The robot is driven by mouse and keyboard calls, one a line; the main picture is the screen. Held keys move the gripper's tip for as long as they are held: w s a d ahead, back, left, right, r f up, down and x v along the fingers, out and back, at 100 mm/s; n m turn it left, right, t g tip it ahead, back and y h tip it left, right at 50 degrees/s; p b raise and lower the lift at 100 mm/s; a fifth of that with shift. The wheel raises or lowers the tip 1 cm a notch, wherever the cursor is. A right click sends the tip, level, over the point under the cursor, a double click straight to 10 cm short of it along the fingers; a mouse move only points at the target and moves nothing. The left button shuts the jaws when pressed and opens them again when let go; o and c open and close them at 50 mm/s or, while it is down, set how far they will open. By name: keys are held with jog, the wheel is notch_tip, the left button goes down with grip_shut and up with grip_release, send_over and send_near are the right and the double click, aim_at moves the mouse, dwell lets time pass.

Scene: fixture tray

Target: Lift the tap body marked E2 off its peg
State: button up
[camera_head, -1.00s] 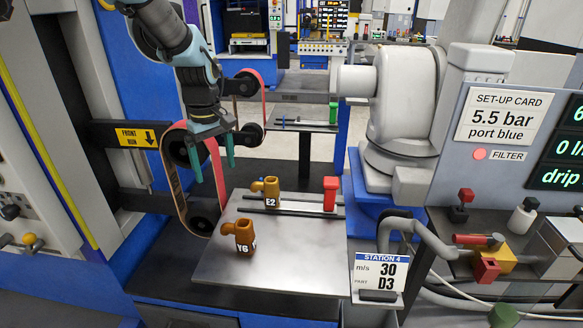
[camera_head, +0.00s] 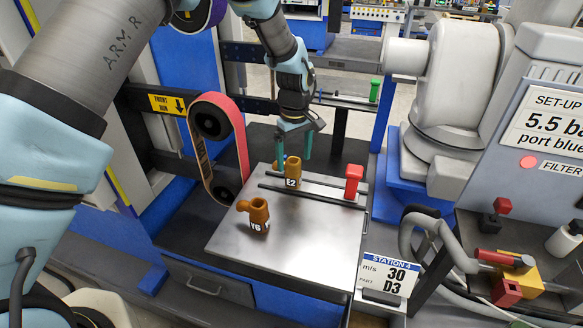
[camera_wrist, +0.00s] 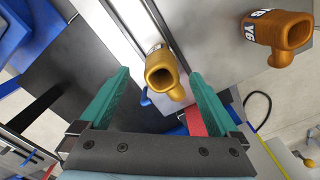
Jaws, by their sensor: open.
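The brass tap body marked E2 (camera_head: 293,172) stands upright on the metal fixture tray (camera_head: 262,245), near its back edge. The wrist view shows this tap body (camera_wrist: 163,72) from above, with its open bore facing up. My gripper (camera_head: 294,160) is open, just behind and above E2 in the head view. In the wrist view my gripper (camera_wrist: 160,85) has its green fingers spread, with E2 lying between and slightly ahead of the tips. No contact shows. The peg is hidden inside E2.
A second tap body marked Y6 (camera_head: 258,213) stands nearer the front of the tray. A belt sander's pink belt (camera_head: 240,140) rises close to the left. The tray's front is clear.

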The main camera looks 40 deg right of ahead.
aim_at(286, 171)
jog(key=shift+w+a+f+p, duration=0.15)
jog(key=shift+f+p, duration=0.3)
jog(key=shift+f, duration=1.15)
grip_shut()
jog(key=shift+r, duration=0.1)
